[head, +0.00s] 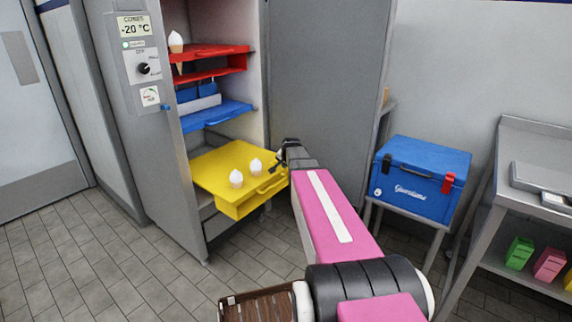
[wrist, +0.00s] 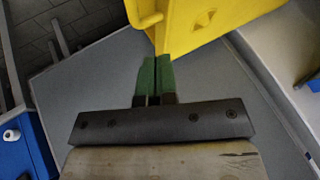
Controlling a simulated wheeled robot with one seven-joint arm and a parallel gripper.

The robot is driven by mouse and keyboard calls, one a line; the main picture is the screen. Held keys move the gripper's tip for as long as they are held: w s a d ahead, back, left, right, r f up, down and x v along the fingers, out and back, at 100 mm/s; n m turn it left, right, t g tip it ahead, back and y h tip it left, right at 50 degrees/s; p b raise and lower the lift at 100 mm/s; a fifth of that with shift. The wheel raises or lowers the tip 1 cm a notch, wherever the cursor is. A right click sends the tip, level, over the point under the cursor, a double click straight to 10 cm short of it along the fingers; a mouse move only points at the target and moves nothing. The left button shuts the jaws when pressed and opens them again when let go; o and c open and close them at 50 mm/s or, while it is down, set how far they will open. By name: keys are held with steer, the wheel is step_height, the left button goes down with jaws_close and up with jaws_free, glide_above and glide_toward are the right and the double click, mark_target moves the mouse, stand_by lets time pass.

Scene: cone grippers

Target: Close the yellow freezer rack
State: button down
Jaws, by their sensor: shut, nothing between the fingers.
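The yellow freezer rack (head: 222,170) is pulled out of the open freezer cabinet, in the head view. Two white ice-cream cones stand in it, one at the left (head: 236,178) and one at the right (head: 255,166). The rack has a handle on its front face. My gripper (head: 284,154) is at the rack's right front corner. In the wrist view my gripper's green fingers (wrist: 155,76) are together and empty, close to the yellow rack's corner (wrist: 185,30). I cannot tell whether they touch it.
Red (head: 210,50) and blue (head: 215,115) racks sit above the yellow one. The grey freezer door (head: 325,80) stands open behind my arm. A blue cool box (head: 420,180) is on a stand at the right. Tiled floor in front is clear.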

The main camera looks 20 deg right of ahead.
mark_target(238, 153)
steer(key=x, duration=0.6)
steer(key=shift+w+f, duration=0.2)
steer(key=shift+f, duration=0.05)
steer(key=shift+w+a, duration=0.1)
steer(key=shift+a, duration=0.05)
steer(key=w+a, duration=0.6)
steer(key=w, duration=0.2)
steer(key=w+a, duration=0.6)
steer(key=w, duration=0.3)
steer(key=w+a, duration=0.6)
steer(key=w, duration=0.2)
steer(key=shift+w+a, duration=0.35)
steer(key=shift+w, duration=0.05)
steer(key=shift+w+a, duration=0.1)
steer(key=shift+r, duration=0.2)
